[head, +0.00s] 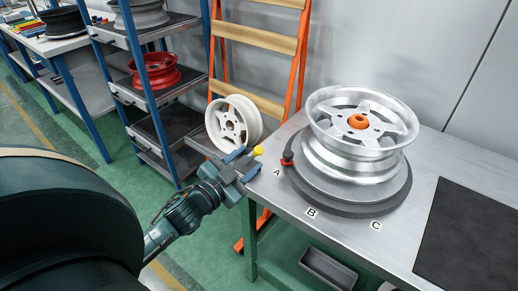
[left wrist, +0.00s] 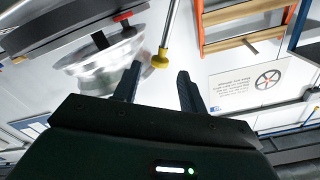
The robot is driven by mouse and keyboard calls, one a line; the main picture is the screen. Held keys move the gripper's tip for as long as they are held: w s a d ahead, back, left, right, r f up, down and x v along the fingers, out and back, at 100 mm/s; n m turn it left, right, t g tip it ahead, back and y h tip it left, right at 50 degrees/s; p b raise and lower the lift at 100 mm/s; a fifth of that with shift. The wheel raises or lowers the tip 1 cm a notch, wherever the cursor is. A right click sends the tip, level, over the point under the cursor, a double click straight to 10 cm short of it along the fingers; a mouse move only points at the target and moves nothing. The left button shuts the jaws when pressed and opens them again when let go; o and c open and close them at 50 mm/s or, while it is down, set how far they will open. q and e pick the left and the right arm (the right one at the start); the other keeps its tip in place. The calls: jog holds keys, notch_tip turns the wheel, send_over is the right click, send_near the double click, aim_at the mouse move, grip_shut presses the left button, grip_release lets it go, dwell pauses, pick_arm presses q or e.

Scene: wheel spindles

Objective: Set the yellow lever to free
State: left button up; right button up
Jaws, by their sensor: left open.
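The yellow lever shows as a round yellow knob (head: 258,150) at the left edge of the bench in the head view. In the left wrist view, the yellow knob (left wrist: 160,60) sits at the end of a thin metal rod. My left gripper (head: 243,163) is open and empty, close to the knob in the head view. In the left wrist view its fingertips (left wrist: 159,80) point toward the knob, which appears just beyond them, nearer the left finger. I cannot tell whether they touch. The lever's base is hidden in the head view. My right gripper is not in view.
A silver wheel (head: 360,120) with an orange hub lies on a dark round turntable (head: 375,208) on the bench. A red-and-black handle (head: 287,160) is at its rim, near labels A, B and C. A white wheel (head: 235,120), shelves and an orange ladder (head: 300,60) stand behind.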

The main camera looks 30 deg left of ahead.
aim_at(256, 153)
pick_arm(q)
jog(key=shift+w+d, duration=0.15)
jog(key=shift+w, duration=1.2)
jog(key=shift+w+d, duration=0.1)
jog(key=shift+w, duration=1.2)
jog(key=shift+c, duration=0.3)
grip_shut()
